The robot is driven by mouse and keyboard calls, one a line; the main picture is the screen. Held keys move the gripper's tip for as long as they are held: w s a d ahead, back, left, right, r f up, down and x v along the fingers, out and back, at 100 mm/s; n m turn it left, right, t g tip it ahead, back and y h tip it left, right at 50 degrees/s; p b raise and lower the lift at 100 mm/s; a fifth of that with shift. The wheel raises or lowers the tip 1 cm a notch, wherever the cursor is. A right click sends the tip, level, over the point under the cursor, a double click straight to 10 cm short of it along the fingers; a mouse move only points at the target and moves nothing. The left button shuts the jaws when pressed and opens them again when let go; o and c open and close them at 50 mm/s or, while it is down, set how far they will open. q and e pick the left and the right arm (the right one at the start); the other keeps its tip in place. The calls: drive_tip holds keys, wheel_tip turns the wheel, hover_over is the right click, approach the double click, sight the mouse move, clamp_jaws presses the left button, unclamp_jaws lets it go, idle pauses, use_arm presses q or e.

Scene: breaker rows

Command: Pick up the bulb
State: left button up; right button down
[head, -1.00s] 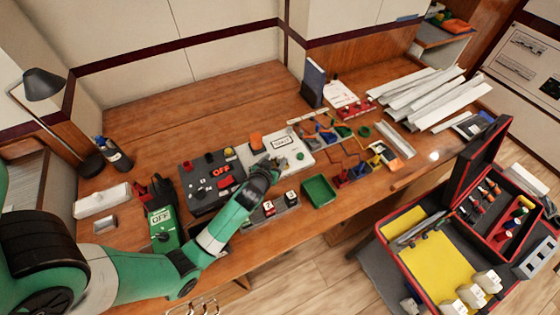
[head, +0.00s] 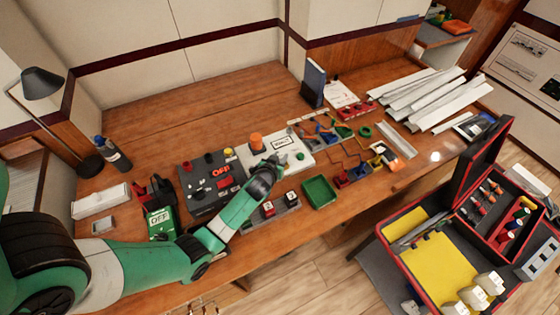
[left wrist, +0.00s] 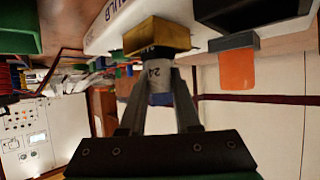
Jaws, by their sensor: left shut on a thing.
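My left gripper (head: 273,163) is over the white panel (head: 290,147) on the bench, and its tip hides what it holds in the head view. In the left wrist view, the fingers are shut on a small grey cylinder marked 24, which I take to be the bulb (left wrist: 157,76). A brass-coloured square block (left wrist: 156,37) sits at the bulb's far end, against the white panel; I cannot tell whether the bulb is seated in it. An orange piece (head: 256,141) stands at the panel's left side. My right gripper is not in view.
Left of the panel is a dark box marked OFF (head: 212,182). A green tray (head: 320,191) and a grey block with marked cubes (head: 270,212) lie in front. An open toolbox (head: 430,260) stands at right.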

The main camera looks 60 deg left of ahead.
use_arm(q)
clamp_jaws()
drive_tip(key=shift+r, duration=0.5)
drive_tip(key=r, duration=0.1)
drive_tip(key=r+p, duration=0.1)
drive_tip(key=r, duration=0.1)
drive_tip(key=shift+s+d, duration=0.15)
drive_tip(key=shift+d, duration=0.05)
drive_tip(key=r+p+v, duration=0.1)
drive_tip(key=p+v, duration=0.6)
drive_tip(key=v, duration=0.9)
drive_tip(key=shift+a, duration=0.25)
